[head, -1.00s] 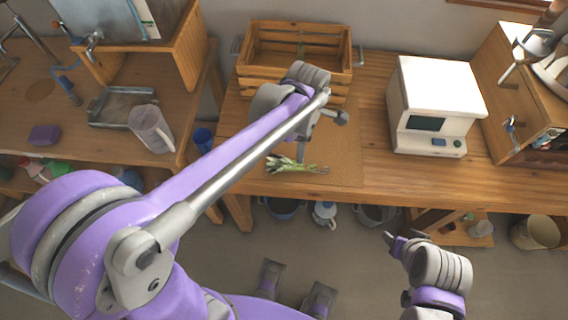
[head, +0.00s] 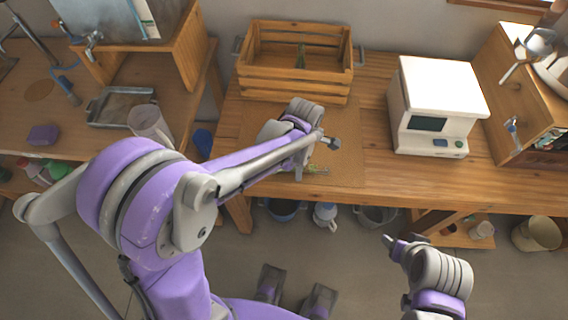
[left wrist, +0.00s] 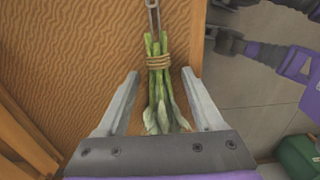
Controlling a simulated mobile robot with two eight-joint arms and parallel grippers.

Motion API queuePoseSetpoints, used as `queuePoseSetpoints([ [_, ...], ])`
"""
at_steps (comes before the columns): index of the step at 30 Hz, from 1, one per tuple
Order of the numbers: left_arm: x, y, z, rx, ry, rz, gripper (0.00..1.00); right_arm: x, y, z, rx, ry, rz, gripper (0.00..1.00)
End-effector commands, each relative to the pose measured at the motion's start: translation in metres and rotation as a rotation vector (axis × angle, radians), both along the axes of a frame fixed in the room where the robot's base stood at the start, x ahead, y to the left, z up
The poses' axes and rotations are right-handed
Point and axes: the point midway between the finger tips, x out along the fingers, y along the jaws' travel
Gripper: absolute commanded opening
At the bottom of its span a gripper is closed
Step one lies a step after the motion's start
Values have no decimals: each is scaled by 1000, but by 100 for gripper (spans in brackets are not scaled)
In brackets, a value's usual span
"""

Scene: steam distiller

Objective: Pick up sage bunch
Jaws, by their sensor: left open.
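The sage bunch, green stems and pale leaves bound with tan twine, lies on a tan mat. It shows clearly in the left wrist view (left wrist: 160,85). In the head view only a bit of the sage bunch (head: 316,169) shows past my left gripper (head: 300,168). In the left wrist view my left gripper (left wrist: 161,80) is open, with a finger on each side of the bunch and gaps between. My right gripper (head: 404,239) hangs in front of the table, away from the sage, its fingers apart and empty.
The tan mat (head: 345,160) lies on the wooden table. A slatted crate (head: 292,87) stands behind it, and a white device (head: 436,105) to the right. A grey metal piece (left wrist: 153,18) lies at the bunch's far end. Buckets stand below the table.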

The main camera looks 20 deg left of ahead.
Motion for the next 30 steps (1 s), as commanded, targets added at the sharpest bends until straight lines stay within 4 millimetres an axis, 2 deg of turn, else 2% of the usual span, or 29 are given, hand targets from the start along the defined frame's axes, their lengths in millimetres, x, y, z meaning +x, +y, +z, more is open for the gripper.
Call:
queuePoseSetpoints([
  [2, 0, 0, 0, 0, 0, 0, 65, 0, 0, 0, 0, 0, 0, 62],
  [12, 0, 0, 1, 0, 0, 0, 4, 0, 0, 0, 0, 0, 0, 62],
  [13, 0, 0, 1, 0, 0, 0, 0, 0, 0, 0, 0, 0, 0, 62],
  [25, 0, 0, 3, 0, 0, 0, 0, 0, 0, 0, 0, 0, 0, 62],
  [30, 0, 0, 24, 0, 0, 0, 0, 1, 0, 4, 0, -1, 0, 62],
])
